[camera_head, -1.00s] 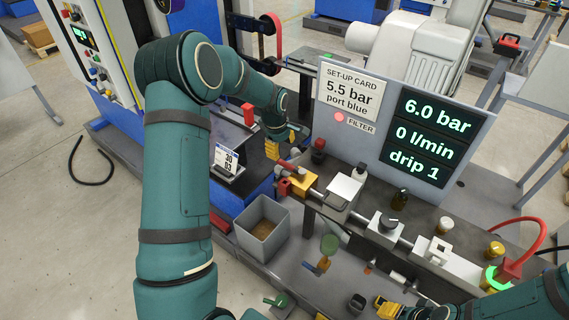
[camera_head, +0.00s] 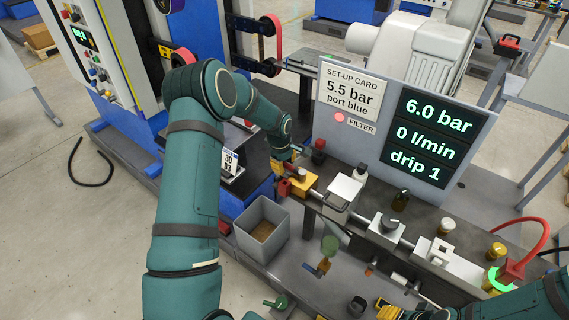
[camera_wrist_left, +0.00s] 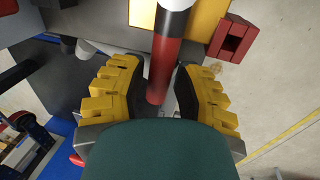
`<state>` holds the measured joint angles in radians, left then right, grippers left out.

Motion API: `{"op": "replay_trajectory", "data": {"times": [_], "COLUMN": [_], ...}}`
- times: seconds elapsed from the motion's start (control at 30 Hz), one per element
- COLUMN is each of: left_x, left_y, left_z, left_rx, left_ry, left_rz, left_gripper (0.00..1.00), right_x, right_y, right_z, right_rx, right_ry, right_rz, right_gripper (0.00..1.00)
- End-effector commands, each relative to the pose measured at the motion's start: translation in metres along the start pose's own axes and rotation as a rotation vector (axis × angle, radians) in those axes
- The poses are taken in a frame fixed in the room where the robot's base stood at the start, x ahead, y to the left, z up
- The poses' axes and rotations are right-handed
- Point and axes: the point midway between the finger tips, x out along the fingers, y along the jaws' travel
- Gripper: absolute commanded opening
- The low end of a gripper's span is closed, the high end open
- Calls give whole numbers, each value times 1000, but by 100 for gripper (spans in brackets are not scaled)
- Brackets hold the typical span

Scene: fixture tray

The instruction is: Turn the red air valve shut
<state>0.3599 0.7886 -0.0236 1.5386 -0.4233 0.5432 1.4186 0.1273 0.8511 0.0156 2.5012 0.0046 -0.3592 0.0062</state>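The valve's yellow body (camera_wrist_left: 200,22) is at the top. In the head view, my left gripper (camera_head: 281,164) is at the left end of the yellow valve block (camera_head: 304,183) and hides most of the lever. My right gripper (camera_head: 383,306) is low at the bottom edge, its finger gap unclear.
A red square port (camera_head: 284,187) sits beside the valve block. A grey bin (camera_head: 263,234) stands in front. The pipe line continues right past a dark-knobbed unit (camera_head: 386,223). The display panel (camera_head: 432,135) behind reads 6.0 bar, 0 l/min, drip 1.

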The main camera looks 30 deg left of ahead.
Motion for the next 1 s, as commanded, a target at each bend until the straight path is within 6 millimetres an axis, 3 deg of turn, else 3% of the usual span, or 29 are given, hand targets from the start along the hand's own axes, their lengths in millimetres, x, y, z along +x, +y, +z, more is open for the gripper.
{"op": "replay_trajectory", "data": {"times": [0.03, 0.07, 0.63, 1.0], "left_x": [0, 0, 1, -2], "left_y": [0, 0, -3, -20], "left_z": [0, 0, 1, 5], "left_rx": [0, 0, -29, -262], "left_ry": [0, 0, 7, 54], "left_rz": [0, 0, -1, -3], "left_gripper": [9, 0, 0, 0], "right_x": [0, 0, 2, 11], "right_y": [0, 0, 1, 4], "right_z": [0, 0, 1, 5], "right_rx": [0, 0, 0, -3], "right_ry": [0, 0, -1, -10], "right_rz": [0, 0, 0, -1], "right_gripper": [47, 47, 47, 47]}}
